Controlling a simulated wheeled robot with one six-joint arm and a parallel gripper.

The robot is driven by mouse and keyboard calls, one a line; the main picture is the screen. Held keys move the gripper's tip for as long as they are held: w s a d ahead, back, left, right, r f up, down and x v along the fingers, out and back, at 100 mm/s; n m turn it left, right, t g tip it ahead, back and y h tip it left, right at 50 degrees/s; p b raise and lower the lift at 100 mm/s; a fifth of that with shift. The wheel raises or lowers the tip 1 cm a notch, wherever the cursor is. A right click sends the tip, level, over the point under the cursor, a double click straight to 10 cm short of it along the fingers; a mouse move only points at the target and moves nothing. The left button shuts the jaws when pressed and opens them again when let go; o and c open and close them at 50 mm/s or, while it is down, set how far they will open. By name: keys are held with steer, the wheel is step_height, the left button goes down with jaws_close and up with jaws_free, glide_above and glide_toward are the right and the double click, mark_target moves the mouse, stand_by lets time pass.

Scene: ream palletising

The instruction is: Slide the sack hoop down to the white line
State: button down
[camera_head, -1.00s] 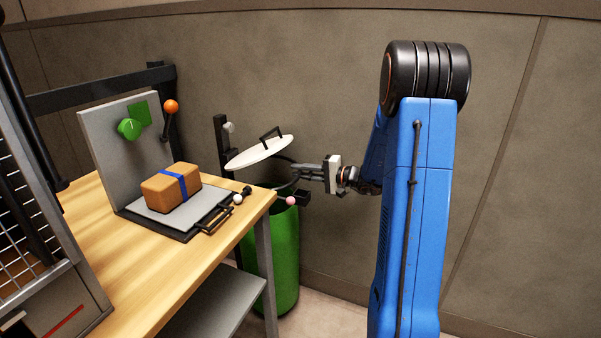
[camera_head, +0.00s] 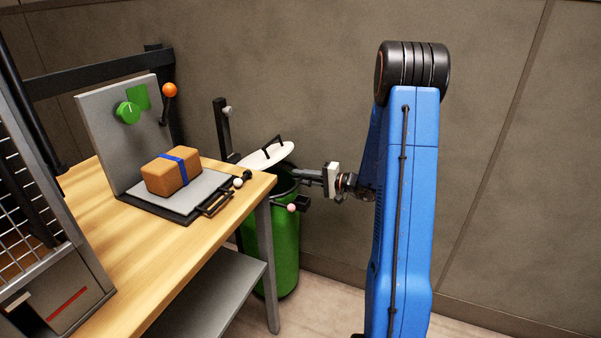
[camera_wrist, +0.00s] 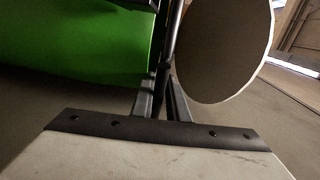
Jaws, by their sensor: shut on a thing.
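The dark sack hoop (camera_head: 294,187) sits at the mouth of the green sack (camera_head: 286,240), beyond the table's right corner. A white lid (camera_head: 266,156) with a black handle tilts up above the hoop. My gripper (camera_head: 301,173) is shut on the hoop's right side. In the wrist view my fingers (camera_wrist: 160,108) close around the hoop's dark rod (camera_wrist: 172,45), between the green sack (camera_wrist: 75,45) and the lid (camera_wrist: 222,50). I cannot make out the white line.
The wooden table (camera_head: 160,250) stands close to the left of the sack, with a grey shelf (camera_head: 215,290) below. On it a brown ream (camera_head: 172,172) with a blue band lies on a grey plate. A bare wall is behind.

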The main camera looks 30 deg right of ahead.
steer(key=c, duration=1.8)
jaws_free()
steer(key=shift+c, duration=0.2)
